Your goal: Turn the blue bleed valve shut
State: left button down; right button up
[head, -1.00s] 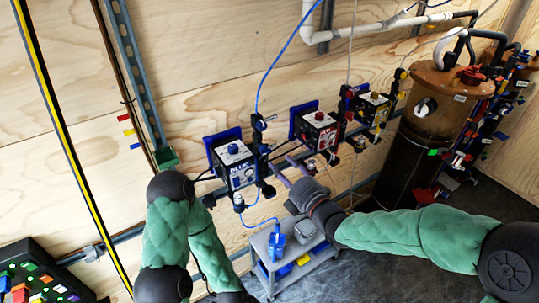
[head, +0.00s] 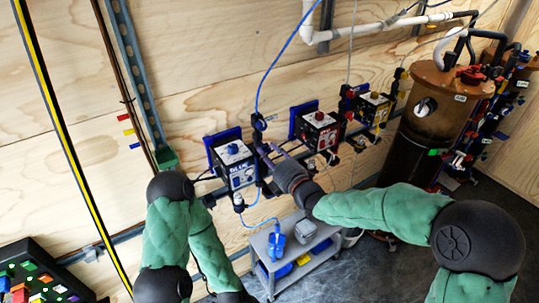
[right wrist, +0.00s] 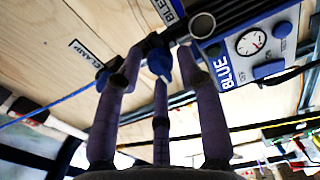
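The blue filter unit (head: 235,165), a box with a blue knob on top and a "BLUE" label, is mounted on the plywood wall; its gauge face (right wrist: 252,42) shows in the right wrist view. A small blue valve handle (right wrist: 160,62) is beside it, below a partly visible "BLEED" label (right wrist: 168,10). My right gripper (head: 267,153) is just right of the blue unit. In the right wrist view its fingers (right wrist: 168,45) are spread around the handle, with no clear grip on it; contact is hard to tell. My left arm hangs at the lower left, its gripper out of frame.
Red (head: 320,130) and yellow (head: 371,107) filter units stand to the right along the wall. A blue hose (head: 268,72) runs upward. A grey cart (head: 285,258) with a blue bottle (head: 277,244) is below. A brown tank (head: 450,85) stands at right.

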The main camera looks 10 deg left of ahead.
grip_shut()
jog(key=shift+f, duration=0.1)
